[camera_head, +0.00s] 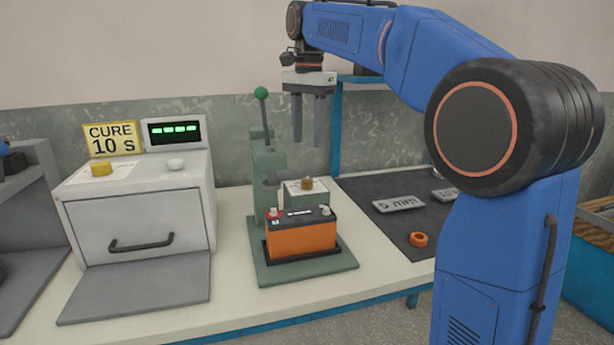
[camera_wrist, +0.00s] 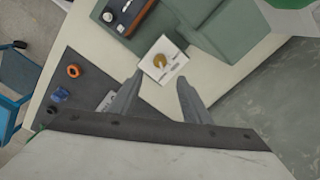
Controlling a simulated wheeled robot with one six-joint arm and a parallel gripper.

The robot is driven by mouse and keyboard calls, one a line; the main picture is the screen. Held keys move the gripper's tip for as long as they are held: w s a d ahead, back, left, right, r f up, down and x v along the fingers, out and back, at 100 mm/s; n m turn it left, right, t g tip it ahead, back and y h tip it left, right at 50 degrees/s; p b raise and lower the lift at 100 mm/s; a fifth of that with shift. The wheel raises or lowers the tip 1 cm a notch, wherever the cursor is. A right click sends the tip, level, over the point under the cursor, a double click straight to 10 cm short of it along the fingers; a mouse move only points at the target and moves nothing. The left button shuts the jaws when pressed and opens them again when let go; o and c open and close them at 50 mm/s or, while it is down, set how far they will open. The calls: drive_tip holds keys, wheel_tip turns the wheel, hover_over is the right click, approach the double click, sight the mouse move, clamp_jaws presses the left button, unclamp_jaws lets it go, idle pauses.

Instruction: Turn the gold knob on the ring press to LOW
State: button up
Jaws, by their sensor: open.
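The gold knob (camera_head: 307,184) sits on a small pale box (camera_head: 294,193) behind the orange battery, at the green ring press (camera_head: 270,165). In the wrist view the gold knob (camera_wrist: 160,61) stands on a white plate with dark markings too small to read, so I cannot tell its setting. My gripper (camera_head: 308,140) is open and empty, pointing down above the knob and apart from it. In the wrist view my gripper's fingertips (camera_wrist: 160,77) are spread on either side, with the knob just beyond the gap.
The orange battery (camera_head: 302,239) stands on the press base. The press lever with a green ball (camera_head: 261,94) rises left of my gripper. A white oven (camera_head: 140,213) with a yellow knob (camera_head: 102,168) stands left. A dark mat (camera_head: 367,192) with an orange ring (camera_head: 418,240) lies right.

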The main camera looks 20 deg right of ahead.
sight(307, 179)
wheel_tip(307, 179, down, 12)
drive_tip(key=shift+r, duration=0.2)
idle(0.4)
drive_tip(key=c, duration=1)
